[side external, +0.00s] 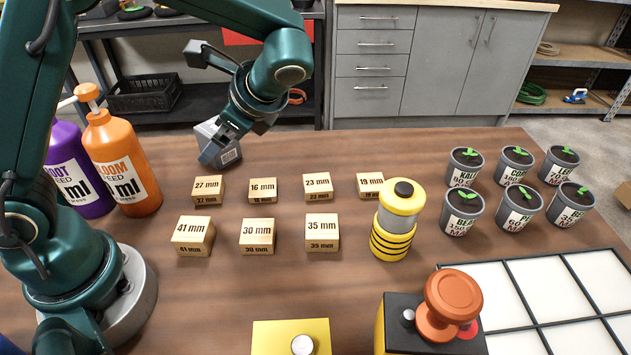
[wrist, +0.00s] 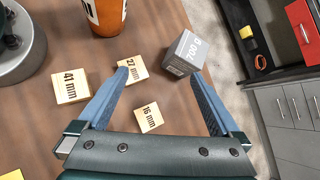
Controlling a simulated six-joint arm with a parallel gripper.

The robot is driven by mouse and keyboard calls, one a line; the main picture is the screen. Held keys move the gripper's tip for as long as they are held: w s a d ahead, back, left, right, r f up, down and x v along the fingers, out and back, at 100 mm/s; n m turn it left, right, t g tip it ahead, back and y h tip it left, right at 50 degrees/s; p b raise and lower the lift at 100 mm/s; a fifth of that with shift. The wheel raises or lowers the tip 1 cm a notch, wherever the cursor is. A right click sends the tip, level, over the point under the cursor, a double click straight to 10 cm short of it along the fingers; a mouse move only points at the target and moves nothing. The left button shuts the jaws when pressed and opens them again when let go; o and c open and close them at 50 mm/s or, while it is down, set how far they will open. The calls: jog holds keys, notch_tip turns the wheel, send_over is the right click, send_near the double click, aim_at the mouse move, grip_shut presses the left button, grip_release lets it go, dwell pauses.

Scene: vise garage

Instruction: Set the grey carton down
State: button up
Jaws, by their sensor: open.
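The grey carton (side external: 208,150) is near the far edge of the wooden table, behind the block marked 27 mm, partly hidden by my gripper (side external: 228,138). In the wrist view the carton (wrist: 184,54), marked 700 g, is just beyond the tip of the right finger. My gripper (wrist: 158,76) is open, its fingers spread wide with nothing clamped between them. The carton looks tilted in the side view; I cannot tell whether it rests flat or touches a finger.
Wooden blocks, including 27 mm (side external: 208,189), 16 mm (side external: 262,190) and 41 mm (side external: 193,236), stand in front. An orange bottle (side external: 125,165) and a purple bottle (side external: 75,170) stand left. A yellow-black lamp (side external: 396,220), potted seedlings (side external: 516,165) and a white grid tray (side external: 509,306) are right.

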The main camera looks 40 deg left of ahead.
jog(key=s+d+r+n+t+h, duration=0.2)
jog(key=s+d+n+t+h, duration=0.1)
jog(key=s+n+h, duration=0.1)
jog(key=s+d+r+n+t+h, duration=0.2)
jog(key=s+n, duration=0.4)
jog(key=n, duration=0.3)
jog(key=d+t+h, duration=0.1)
jog(key=d+h, duration=0.1)
jog(key=shift+s+r+h, duration=0.35)
jog(key=shift+r+h, duration=0.05)
